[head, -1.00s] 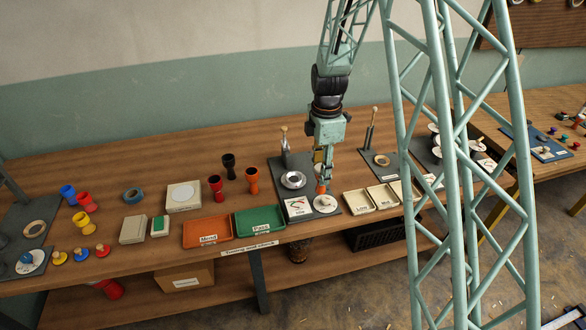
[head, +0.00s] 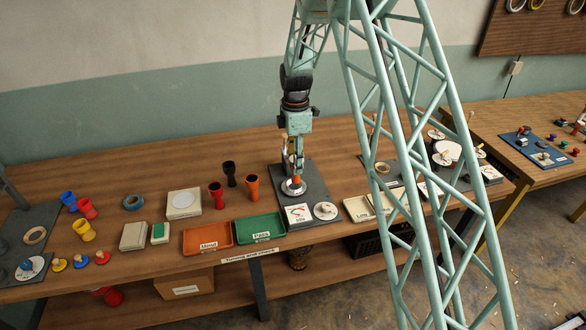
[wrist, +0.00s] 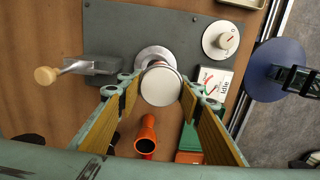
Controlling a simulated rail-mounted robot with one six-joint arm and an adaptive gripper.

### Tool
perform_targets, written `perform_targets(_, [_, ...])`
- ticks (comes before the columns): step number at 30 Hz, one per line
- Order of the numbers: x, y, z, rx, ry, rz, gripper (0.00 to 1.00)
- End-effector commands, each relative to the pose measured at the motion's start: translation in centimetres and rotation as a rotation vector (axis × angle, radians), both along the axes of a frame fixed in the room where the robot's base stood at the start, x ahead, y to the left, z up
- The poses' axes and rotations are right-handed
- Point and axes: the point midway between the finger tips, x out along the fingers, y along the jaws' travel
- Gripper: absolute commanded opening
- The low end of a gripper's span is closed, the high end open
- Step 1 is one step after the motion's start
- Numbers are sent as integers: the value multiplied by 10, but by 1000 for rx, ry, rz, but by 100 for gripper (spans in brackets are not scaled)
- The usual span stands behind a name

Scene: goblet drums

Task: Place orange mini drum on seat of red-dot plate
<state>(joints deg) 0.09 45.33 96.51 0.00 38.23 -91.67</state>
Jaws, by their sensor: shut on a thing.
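My gripper (head: 297,172) is shut on the orange mini drum (head: 298,180), upright at the metal ring seat (head: 286,188) of a dark grey plate (head: 318,186). In the wrist view the drum's pale round head (wrist: 161,87) lies between the fingertips (wrist: 160,92). The seat (wrist: 152,53) shows partly behind the drum, slightly off its centre in that view. I cannot tell whether the drum touches the seat. The plate carries a white dial (wrist: 221,40) and a gauge reading "Idle" (wrist: 213,80). I cannot make out a clear red dot.
A lever with a wooden knob (wrist: 46,76) stands beside the seat. A larger orange goblet drum (head: 252,187), a black one (head: 229,173) and a red one (head: 216,194) stand left of the plate. The green tray (head: 259,228) and orange tray (head: 207,238) lie in front.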

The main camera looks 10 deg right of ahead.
Motion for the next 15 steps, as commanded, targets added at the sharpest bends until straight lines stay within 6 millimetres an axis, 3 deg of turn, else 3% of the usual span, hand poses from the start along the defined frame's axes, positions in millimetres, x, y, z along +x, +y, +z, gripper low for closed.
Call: perform_targets(15, [7, 4, 0, 0, -2, 1, 20])
